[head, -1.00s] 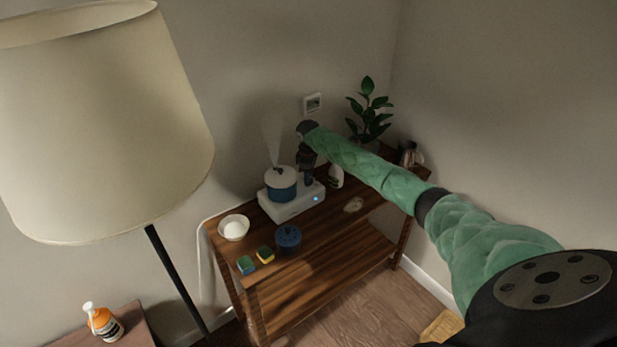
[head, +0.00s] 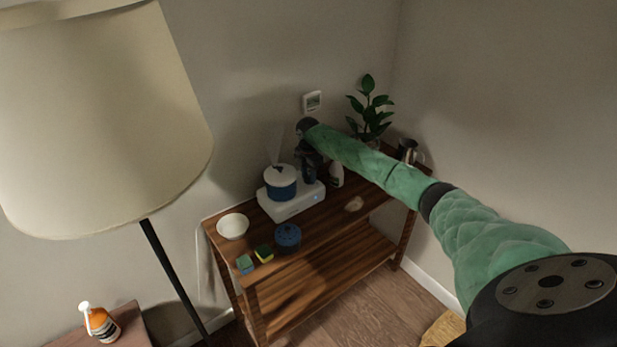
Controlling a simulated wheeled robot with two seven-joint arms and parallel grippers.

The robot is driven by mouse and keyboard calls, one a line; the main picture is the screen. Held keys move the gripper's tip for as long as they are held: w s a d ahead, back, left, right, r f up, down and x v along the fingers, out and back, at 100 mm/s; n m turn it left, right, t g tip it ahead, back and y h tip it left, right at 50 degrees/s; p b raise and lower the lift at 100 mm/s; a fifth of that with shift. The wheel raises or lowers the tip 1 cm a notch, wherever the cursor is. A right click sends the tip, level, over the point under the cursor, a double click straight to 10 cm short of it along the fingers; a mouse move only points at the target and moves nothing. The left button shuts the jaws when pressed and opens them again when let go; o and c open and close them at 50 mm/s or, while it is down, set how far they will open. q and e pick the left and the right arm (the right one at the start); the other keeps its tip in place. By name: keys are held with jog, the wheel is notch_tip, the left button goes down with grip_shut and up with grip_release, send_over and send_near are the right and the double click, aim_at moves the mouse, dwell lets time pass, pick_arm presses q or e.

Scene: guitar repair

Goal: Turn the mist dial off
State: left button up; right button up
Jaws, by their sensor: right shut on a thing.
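The mist maker (head: 281,185) stands on the wooden shelf table, with a blue body and white lid on a white base (head: 291,205). A thin, faint wisp of mist rises from its lid. A small dim light shows on the right of the base's front. My right gripper (head: 311,183) reaches down from above at the right end of the base, beside the blue body, and is shut on the mist dial. The dial itself is hidden by the gripper. My left gripper is not in view.
A white bowl (head: 233,226), sponges (head: 264,253) and a blue lidded pot (head: 288,236) stand left and in front. A white bottle (head: 337,175), a plant (head: 370,110) and a metal jug (head: 408,151) are to the right. A lamp (head: 100,120) fills the left.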

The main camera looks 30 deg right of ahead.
jog(key=n, duration=0.2)
jog(key=shift+w+r+n+b, duration=0.1)
jog(key=shift+n+b, duration=0.25)
jog(key=shift+n, duration=0.05)
jog(key=n, duration=0.2)
jog(key=shift+n+b, duration=0.3)
jog(key=shift+b, duration=0.05)
jog(key=shift+n, duration=0.7)
jog(key=shift+n+b, duration=0.35)
jog(key=shift+n, duration=0.25)
jog(key=shift+r+n, duration=0.1)
jog(key=shift+n, duration=0.2)
jog(key=o, duration=0.9)
jog(key=shift+o, duration=0.3)
jog(key=shift+r, duration=0.1)
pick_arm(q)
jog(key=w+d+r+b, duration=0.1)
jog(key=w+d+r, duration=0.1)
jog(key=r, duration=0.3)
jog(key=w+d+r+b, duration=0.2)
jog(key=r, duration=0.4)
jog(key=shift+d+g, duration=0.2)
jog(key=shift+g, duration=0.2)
pick_arm(e)
jog(key=shift+r, duration=3.7)
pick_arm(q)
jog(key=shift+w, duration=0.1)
